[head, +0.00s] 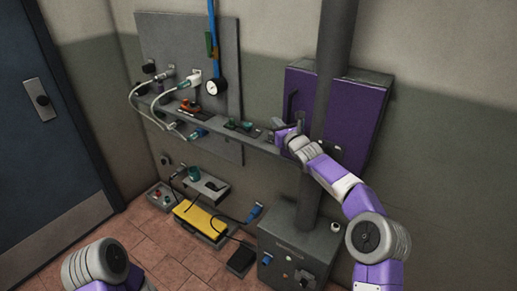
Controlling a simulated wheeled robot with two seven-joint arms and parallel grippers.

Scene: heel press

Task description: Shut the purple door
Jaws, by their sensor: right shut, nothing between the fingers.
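The purple door (357,119) is on the front of a grey wall cabinet (350,73) at the right of the head view. A dark upright handle (291,104) shows near its left edge. A grey pole stands in front of the door and hides a strip of it. I cannot tell whether the door is fully shut or slightly ajar. My right gripper (279,134) is shut and empty, by the lower left part of the door; I cannot tell whether it touches. My left gripper is out of view; only part of that arm shows at the bottom left.
The thick pole (335,60) rises from a grey machine base (300,245). A narrow shelf (255,141) with small items runs left of the door. A wall panel (160,40) carries cables and a gauge (212,88). A yellow box (200,220) lies low down.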

